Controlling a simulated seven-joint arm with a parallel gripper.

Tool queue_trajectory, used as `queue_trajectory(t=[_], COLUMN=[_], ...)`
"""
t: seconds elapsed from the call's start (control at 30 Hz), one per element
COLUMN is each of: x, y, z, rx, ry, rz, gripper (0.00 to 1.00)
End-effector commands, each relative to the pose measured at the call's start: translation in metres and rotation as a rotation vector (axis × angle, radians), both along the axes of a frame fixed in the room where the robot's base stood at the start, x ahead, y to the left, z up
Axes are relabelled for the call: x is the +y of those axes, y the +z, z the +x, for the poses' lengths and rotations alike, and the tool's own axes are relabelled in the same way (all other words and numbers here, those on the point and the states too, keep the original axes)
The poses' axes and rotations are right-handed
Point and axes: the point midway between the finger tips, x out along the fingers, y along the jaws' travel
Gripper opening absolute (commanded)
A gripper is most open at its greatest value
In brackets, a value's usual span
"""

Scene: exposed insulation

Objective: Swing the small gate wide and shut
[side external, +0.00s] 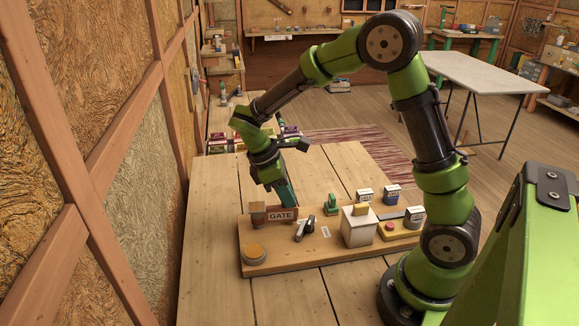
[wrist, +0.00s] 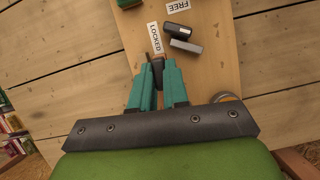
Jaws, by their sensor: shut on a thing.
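The small gate (side external: 282,215) is a brown panel with a white GATE label, beside a brown wooden post (side external: 257,213) on the task board. In the side view my gripper (side external: 286,205) reaches down behind it, its teal fingertips at the gate's top. In the wrist view my gripper (wrist: 157,78) is shut on a small dark part, apparently of the gate; the fingers hide most of it. The gate's angle is hard to tell. A dark latch (side external: 304,229) lies in front of the gate; it also shows in the wrist view (wrist: 178,32), between LOCKED and FREE labels.
The wooden task board (side external: 290,258) lies on a plank table (side external: 210,250). A round yellow-topped piece (side external: 253,252) stands at its left corner. A white box (side external: 358,228), a red button (side external: 389,227) and small labelled blocks stand to the right.

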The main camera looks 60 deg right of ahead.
Motion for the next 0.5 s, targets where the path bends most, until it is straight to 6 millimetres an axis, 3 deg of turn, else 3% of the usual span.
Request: queue_trajectory(t=[0.5], x=[-0.0056], y=[-0.0049], z=[0.0036], rx=[0.007], ry=[0.113], rz=[0.003], gripper=[0.0])
